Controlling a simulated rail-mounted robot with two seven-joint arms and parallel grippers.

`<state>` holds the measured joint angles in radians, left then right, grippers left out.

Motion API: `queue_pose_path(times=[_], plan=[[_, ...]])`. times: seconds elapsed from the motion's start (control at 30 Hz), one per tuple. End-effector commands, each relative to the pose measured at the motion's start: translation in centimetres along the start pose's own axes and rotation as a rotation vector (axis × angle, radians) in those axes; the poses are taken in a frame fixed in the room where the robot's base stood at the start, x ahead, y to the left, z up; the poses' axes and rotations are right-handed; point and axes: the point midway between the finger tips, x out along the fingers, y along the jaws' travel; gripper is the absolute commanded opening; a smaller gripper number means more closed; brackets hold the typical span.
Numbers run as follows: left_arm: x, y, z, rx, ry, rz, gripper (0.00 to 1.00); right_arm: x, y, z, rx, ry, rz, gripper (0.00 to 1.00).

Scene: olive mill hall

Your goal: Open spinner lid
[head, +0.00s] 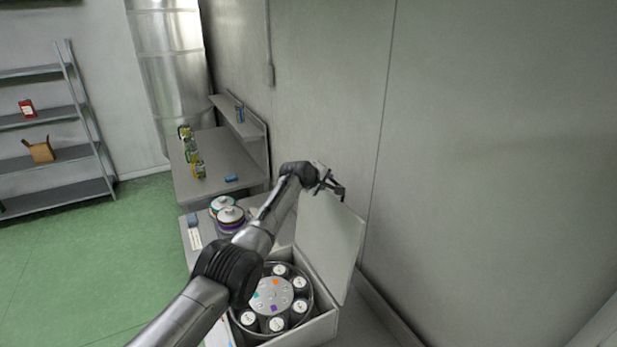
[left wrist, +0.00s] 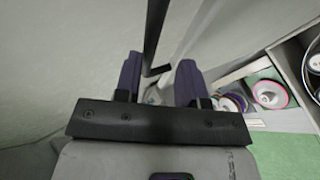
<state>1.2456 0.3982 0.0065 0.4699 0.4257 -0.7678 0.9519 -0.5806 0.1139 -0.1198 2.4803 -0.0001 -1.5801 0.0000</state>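The spinner (head: 318,331) is a pale box at the lower middle of the head view. Its lid (head: 332,243) stands raised, tilted up near the wall, so the box is open. Inside sits a round rotor (head: 272,296) with several white-capped containers. My left gripper (head: 332,187) is at the top edge of the lid. In the left wrist view its two purple fingertips (left wrist: 158,82) are apart, with a dark bar and a pale strip, perhaps the lid's edge, showing between and beyond them. Contact cannot be told. My left arm hides part of the box. My right gripper is not in view.
White-lidded round containers (head: 230,214) stand on the bench left of the box; some show in the left wrist view (left wrist: 270,94). A farther bench (head: 215,155) holds several small items. The wall (head: 480,150) is close on the right. Shelves (head: 50,155) stand far left; green floor between is clear.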

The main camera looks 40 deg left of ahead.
Motion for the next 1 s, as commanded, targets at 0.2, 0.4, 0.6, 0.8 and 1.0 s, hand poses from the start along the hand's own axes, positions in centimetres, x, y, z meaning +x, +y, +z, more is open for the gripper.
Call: queue_pose_path(times=[0.2, 0.4, 0.6, 0.8, 1.0], plan=[[-1.6, 0.0, -0.1, 0.004, 0.002, -0.001, 0.37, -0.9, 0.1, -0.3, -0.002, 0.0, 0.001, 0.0], [-3.4, -0.1, 0.1, 0.003, 0.001, 0.002, 0.37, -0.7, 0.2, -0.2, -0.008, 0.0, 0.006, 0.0], [-5.8, -0.2, 0.1, 0.002, 0.002, 0.002, 0.37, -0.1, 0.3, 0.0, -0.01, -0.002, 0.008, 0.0], [-8.7, -0.2, 0.1, 0.002, 0.003, 0.001, 0.37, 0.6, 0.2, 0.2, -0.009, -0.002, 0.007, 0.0], [-11.2, -0.2, 0.1, 0.0, 0.002, 0.001, 0.37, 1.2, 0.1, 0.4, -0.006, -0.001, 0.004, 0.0]])
